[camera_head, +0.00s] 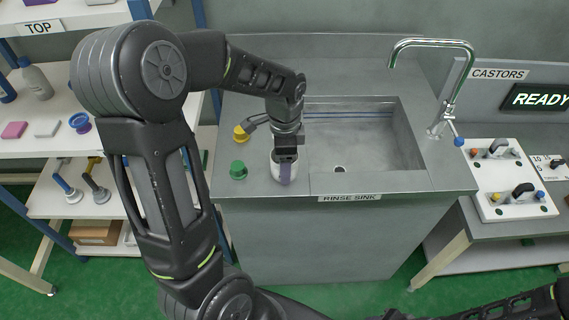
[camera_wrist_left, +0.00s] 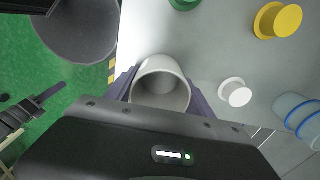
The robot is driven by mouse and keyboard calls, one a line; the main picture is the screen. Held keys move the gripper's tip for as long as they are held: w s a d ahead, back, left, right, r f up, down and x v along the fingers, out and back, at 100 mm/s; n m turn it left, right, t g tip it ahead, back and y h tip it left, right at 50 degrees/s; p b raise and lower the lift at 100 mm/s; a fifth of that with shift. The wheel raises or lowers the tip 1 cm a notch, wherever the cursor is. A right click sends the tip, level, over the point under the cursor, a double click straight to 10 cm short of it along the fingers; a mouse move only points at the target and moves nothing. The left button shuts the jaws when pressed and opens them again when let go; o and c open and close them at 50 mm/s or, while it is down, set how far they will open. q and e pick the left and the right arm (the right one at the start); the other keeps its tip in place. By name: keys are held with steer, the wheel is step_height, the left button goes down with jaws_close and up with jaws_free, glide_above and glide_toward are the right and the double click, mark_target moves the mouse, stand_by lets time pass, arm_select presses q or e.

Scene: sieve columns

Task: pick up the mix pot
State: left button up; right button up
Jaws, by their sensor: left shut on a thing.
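The mix pot appears to be the pale, round, open-topped pot (camera_head: 276,171) at the front of the grey counter, just left of the sink basin. In the left wrist view the pot (camera_wrist_left: 160,88) looks empty, its mouth facing the camera. My left gripper (camera_head: 286,170) points down at it and is shut on it, with a purple-grey finger on each side. I cannot tell whether the pot touches the counter. My right arm (camera_head: 510,308) shows at the lower right. What looks like my right gripper (camera_wrist_left: 32,110) shows over the floor in the left wrist view, its jaws unclear.
A green cap (camera_head: 238,170) and a yellow cap (camera_head: 241,133) stand left of the pot. A white knob-like piece (camera_wrist_left: 235,92) is close by. The sink (camera_head: 370,150) with its tall tap (camera_head: 458,85) is to the right. Shelves (camera_head: 35,148) stand at left.

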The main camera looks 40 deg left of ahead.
arm_select(q)
steer(key=shift+r, duration=0.1)
step_height(320, 180, up, 10)
steer(key=shift+b, duration=0.4)
stand_by(0.8)
steer(key=w+d+f+n, duration=0.7)
steer(key=w+d+n, duration=0.3)
steer(key=d, duration=0.2)
steer(key=shift+w+d, duration=0.25)
